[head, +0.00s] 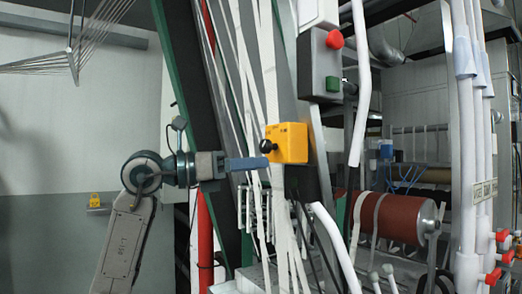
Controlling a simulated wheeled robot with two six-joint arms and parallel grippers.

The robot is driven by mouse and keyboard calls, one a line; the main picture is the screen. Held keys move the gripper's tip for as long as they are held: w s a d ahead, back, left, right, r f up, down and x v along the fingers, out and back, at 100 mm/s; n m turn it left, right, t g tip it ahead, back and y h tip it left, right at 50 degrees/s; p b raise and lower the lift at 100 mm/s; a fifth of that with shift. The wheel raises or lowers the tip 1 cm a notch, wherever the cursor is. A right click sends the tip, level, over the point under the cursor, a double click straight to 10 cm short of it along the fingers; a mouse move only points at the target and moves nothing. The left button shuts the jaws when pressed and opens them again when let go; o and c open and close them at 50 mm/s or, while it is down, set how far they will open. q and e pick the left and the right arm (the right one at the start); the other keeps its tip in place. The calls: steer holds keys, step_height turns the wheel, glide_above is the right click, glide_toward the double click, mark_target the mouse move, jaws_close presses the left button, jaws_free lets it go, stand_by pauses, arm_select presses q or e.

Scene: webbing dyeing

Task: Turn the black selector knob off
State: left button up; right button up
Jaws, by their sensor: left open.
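The black selector knob (266,146) sits on the left side of a yellow box (289,143) near the middle of the head view. My left gripper (262,162) reaches in from the left, with its blue-grey fingers pointing right. The fingertips are just below the knob in the picture, by the lower left corner of the yellow box. The fingers overlap from this angle, and the gap between them is hidden. The gripper is open and holds nothing that I can see. Whether it touches the knob or box I cannot tell. My right gripper is out of view.
A grey box (320,65) with a red button (335,39) and a green button (333,84) is above right. White webbing strips (240,75) hang behind my gripper. A red-brown roller (385,217) and white pipes (463,130) stand right.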

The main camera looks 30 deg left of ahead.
mark_target(263, 147)
arm_select(q)
steer(key=s+a+r+n+t+y, duration=0.2)
steer(key=s+a+r+y, duration=0.2)
steer(key=a+y, duration=0.1)
steer(key=shift+h, duration=0.3)
steer(key=p+x, duration=0.1)
steer(key=x, duration=0.2)
steer(key=p+x, duration=0.2)
steer(key=x, duration=0.2)
steer(key=p+x, duration=0.1)
steer(key=x, duration=0.2)
steer(key=shift+w+a+f, duration=0.1)
steer(key=shift+w+a, duration=0.1)
steer(key=shift+w, duration=0.05)
steer(key=shift+w+d+f+p, duration=0.1)
steer(key=shift+w+p, duration=0.2)
steer(key=shift+w, duration=0.05)
steer(key=shift+c, duration=0.2)
steer(key=c, duration=0.9)
